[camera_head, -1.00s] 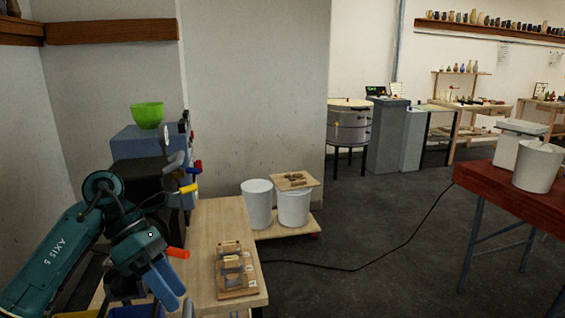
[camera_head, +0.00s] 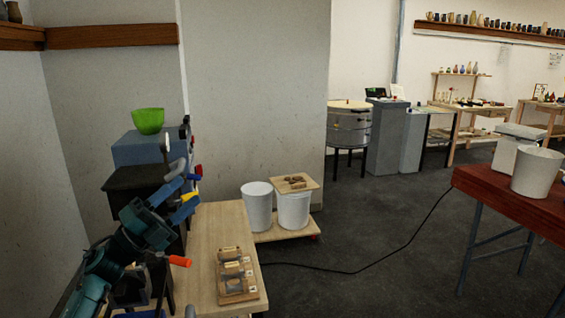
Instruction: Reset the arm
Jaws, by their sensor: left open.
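My left gripper (camera_head: 181,183) is at the left of the head view, on the end of my teal arm that comes up from the lower left corner. Its blue-grey fingers are raised and apart, pointing up and right, with nothing seen between them. They overlap coloured handles on a dark and blue machine (camera_head: 135,180), including a yellow handle (camera_head: 190,197); I cannot tell whether they touch it. An orange-red handle (camera_head: 180,261) shows just below the gripper.
A wooden table (camera_head: 215,225) stands beside my arm, with a small wooden rack (camera_head: 238,285) on it. A green bowl (camera_head: 148,121) sits on top of the machine. White buckets (camera_head: 257,210) stand behind the table. A black cable (camera_head: 390,251) crosses the open floor towards a red table (camera_head: 515,197).

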